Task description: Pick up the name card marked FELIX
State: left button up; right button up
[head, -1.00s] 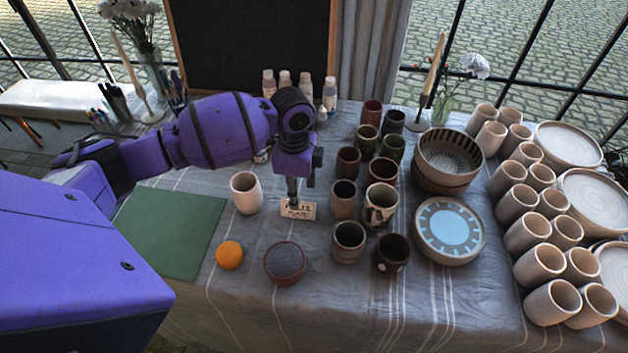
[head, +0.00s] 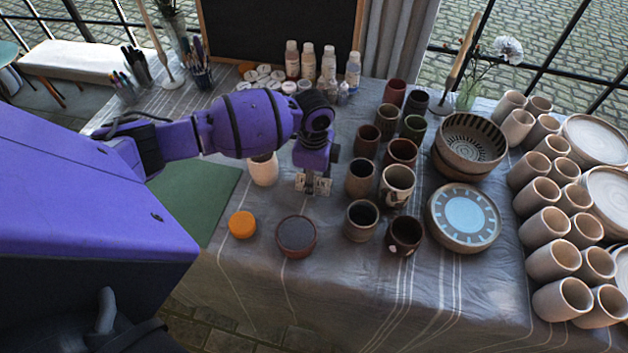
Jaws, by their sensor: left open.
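The name card (head: 301,183) is a small pale card with dark lettering on the cloth, in the middle of the head view. My left gripper (head: 313,186) points down right at it, its open fingers covering part of the card. The lettering is too small and too covered to read fully now. I cannot tell whether the fingers touch the card. My right gripper is not in view.
A pale cup (head: 263,170) stands just left of the gripper, and several dark cups, such as one (head: 360,178), stand close on its right. A green mat (head: 205,205) lies left.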

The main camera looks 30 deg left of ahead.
pick_arm(q)
jog(key=c, duration=0.8)
jog(key=shift+r, duration=0.15)
